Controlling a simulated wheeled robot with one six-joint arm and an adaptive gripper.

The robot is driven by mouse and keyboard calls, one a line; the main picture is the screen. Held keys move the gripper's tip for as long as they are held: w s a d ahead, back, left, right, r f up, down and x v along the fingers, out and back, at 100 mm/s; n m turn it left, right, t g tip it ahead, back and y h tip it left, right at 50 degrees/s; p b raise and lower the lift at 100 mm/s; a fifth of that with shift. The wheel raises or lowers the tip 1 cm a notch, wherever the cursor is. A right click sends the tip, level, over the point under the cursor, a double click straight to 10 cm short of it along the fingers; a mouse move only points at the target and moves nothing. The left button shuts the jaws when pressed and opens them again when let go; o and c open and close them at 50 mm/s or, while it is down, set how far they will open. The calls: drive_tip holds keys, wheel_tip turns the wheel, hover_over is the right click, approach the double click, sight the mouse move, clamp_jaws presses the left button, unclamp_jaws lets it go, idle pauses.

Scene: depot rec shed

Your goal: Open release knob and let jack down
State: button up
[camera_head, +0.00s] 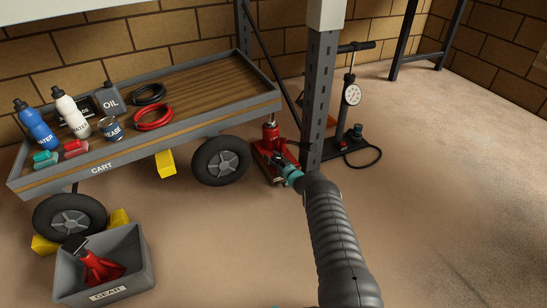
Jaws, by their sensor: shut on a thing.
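The red jack (270,137) stands on the floor at the right end of the cart (212,121), beside its right wheel (221,161). The top of the jack is under or close to the cart's edge. My gripper (284,174) is low at the near right side of the jack's base, shut on a small part there. That part looks to be the release knob, but the jaws mostly hide it. I cannot tell whether the right wheel touches the floor.
A grey post (322,105) stands close behind my gripper, with a floor pump (350,115) to its right. A gear bin (139,246) with a red stand (98,268) is at the front left. Yellow chocks (166,164) lie near the wheels. Floor at right is clear.

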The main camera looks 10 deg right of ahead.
drive_tip(key=shift+s+f+n+g+y, duration=0.1)
drive_tip(key=shift+s+n+g+y, duration=0.05)
drive_tip(key=shift+n+g+y, duration=0.65)
drive_tip(key=shift+s+n+g+y, duration=0.15)
drive_tip(key=shift+n+g+y, duration=0.35)
drive_tip(key=shift+n+y, duration=0.45)
idle(0.3)
idle(0.4)
drive_tip(key=o, duration=0.8)
drive_tip(key=shift+c, duration=0.2)
drive_tip(key=shift+o, duration=0.7)
drive_tip(key=shift+d+m, duration=0.1)
drive_tip(key=shift+m, duration=0.15)
drive_tip(key=shift+a, duration=0.35)
drive_tip(key=shift+d, duration=0.1)
drive_tip(key=shift+s+d, duration=0.2)
drive_tip(key=shift+d, duration=0.1)
drive_tip(key=v, duration=1.1)
